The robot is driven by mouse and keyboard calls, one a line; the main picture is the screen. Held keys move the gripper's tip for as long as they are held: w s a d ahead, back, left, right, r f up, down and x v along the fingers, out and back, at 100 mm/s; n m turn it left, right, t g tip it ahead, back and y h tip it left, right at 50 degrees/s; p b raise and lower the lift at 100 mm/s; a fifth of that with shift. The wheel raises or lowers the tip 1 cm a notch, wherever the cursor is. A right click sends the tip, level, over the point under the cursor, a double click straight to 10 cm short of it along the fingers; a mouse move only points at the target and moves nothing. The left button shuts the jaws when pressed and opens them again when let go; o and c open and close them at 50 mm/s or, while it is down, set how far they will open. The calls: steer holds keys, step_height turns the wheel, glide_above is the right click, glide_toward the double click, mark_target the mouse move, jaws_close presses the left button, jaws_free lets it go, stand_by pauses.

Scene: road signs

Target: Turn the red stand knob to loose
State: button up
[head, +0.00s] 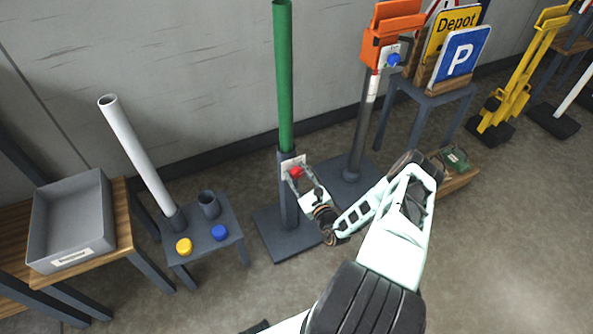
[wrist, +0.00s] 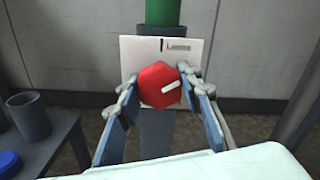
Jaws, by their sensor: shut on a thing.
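The red knob (wrist: 158,85) sits on a white plate (wrist: 191,52) fixed to the dark stand (head: 289,205) that holds a green pole (head: 284,80). The knob also shows in the head view (head: 296,172). Its white pointer mark slants, its outer end toward the right and slightly up. The plate has a black tick at its top and a small label that seems to read "Loose". My gripper (wrist: 157,88) is shut on the knob, one finger on each side. The knob's back is hidden.
Left of the stand, a small dark table (head: 200,244) holds a white pole (head: 138,155), a grey cup (head: 209,205), a yellow cap (head: 184,246) and a blue cap (head: 220,232). To the right stands an orange-topped post (head: 361,130). Bare floor lies in front.

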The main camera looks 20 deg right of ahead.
mark_target(298, 175)
steer(key=n+p, duration=0.1)
steer(key=n, duration=0.2)
steer(key=n+p, duration=0.1)
steer(key=n, duration=0.2)
steer(key=shift+w+r, duration=0.1)
steer(key=shift+r, duration=0.1)
steer(key=n+p, duration=0.1)
steer(key=n, duration=0.4)
steer(key=shift+n, duration=0.3)
steer(key=o, duration=1.2)
steer(key=shift+f, duration=0.1)
steer(key=s, duration=0.7)
steer(key=shift+s+d, duration=0.15)
steer(key=shift+s, duration=0.15)
